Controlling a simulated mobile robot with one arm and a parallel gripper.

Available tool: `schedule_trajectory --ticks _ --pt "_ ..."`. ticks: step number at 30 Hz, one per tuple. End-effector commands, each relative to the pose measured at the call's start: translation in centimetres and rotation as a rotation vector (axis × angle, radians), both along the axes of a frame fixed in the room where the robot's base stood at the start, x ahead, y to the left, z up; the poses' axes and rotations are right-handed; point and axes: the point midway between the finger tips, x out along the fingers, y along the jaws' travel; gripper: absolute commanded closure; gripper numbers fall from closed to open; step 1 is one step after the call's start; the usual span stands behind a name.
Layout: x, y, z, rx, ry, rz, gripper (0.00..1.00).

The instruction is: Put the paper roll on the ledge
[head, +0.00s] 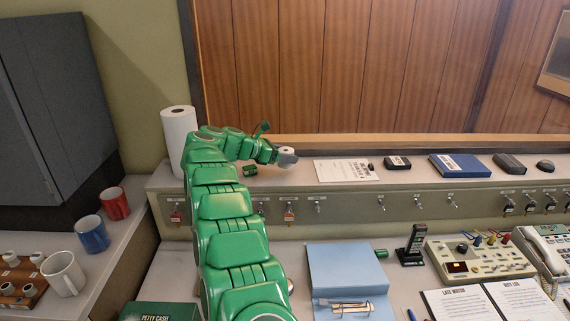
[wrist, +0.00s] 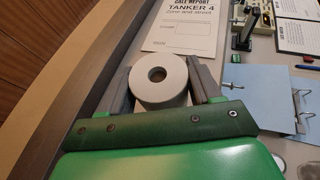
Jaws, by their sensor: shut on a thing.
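The small white paper roll (wrist: 158,80), with a brown core hole, stands between the two grey fingers of my gripper (wrist: 163,88) in the wrist view. The fingers are shut on its sides. In the head view my gripper (head: 287,157) is over the ledge (head: 300,176), with a bit of the white roll (head: 286,149) showing at its tip. Whether the roll's bottom touches the ledge is hidden.
On the ledge, a call report sheet (head: 346,171) lies just right of my gripper, then a black box (head: 397,162) and a blue binder (head: 460,165). A tall white towel roll (head: 179,133) stands at the left end. Hooks with keys (head: 289,212) line the ledge's front.

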Motion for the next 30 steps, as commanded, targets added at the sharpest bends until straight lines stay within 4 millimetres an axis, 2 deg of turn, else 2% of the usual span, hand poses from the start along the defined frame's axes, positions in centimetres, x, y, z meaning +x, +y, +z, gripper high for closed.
schedule_trajectory --ticks 6,12,24,25,29,30 --pt "0.7 0.0 -1.0 -0.002 0.002 0.0 0.68" --pt "0.5 0.1 -3.6 -0.001 0.002 0.001 0.68" --pt "0.6 0.1 -4.0 0.001 0.0 0.001 0.68" --pt "0.6 0.1 -4.0 0.001 0.0 0.001 0.32" --pt "0.6 0.1 -4.0 0.001 0.0 0.001 0.12" --pt "0.6 0.1 -4.0 0.001 0.0 0.001 0.11"
